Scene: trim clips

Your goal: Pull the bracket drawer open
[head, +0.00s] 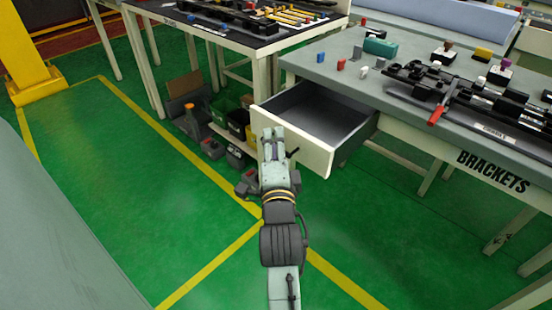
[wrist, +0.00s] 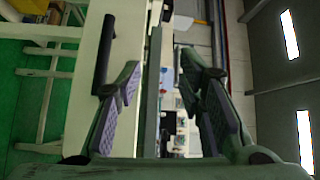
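The bracket drawer (head: 312,150) is pulled out from under the grey-topped table lettered BRACKETS, and its visible grey inside is empty. Its cream front faces my arm. A dark bar handle (wrist: 104,52) stands on the cream front in the wrist view; in the head view a small dark part of it (head: 292,153) shows beside my gripper. My gripper (head: 272,132) is at the drawer front. In the wrist view my gripper (wrist: 160,75) has its two fingers wide apart with nothing held between them. The handle lies left of the left finger. Whether that finger touches it, I cannot tell.
The BRACKETS table (head: 405,70) carries small coloured blocks, a green block (head: 380,47) and a black fixture. Another workbench (head: 235,35) stands behind on the left. Green floor in front is clear.

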